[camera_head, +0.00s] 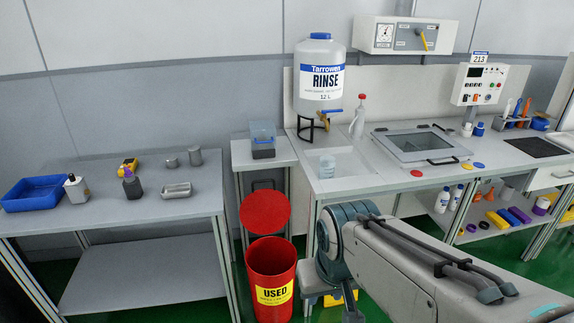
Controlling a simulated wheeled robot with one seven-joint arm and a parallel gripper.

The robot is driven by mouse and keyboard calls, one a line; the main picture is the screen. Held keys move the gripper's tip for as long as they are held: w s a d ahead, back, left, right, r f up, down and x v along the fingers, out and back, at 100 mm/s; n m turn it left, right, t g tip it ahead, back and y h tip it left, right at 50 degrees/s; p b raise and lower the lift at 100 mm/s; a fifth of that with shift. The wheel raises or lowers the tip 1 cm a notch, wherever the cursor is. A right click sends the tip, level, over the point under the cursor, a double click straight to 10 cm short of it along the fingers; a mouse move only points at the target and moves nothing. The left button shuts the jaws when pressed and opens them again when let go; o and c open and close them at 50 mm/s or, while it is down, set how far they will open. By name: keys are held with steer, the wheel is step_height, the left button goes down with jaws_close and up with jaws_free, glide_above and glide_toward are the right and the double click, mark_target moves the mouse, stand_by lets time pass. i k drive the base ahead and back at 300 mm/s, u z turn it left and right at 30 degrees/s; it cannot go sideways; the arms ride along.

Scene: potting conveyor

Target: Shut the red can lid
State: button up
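The red can (258,281) stands on the green floor between the left table and the right bench, with a yellow "USED" label on its front. Its red lid (265,211) is open, raised steeply at the back of the rim with its round face toward me.
The left table (110,222) holds a blue tray (38,192), bottles and metal containers. A small side table (263,160) stands behind the can. The right bench (350,188) carries a rinse tank (319,80) and a glazed hatch (421,145).

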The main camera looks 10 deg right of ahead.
mark_target(264, 210)
steer(key=z, duration=0.4)
steer(key=i, duration=1.85)
steer(key=u, duration=0.75)
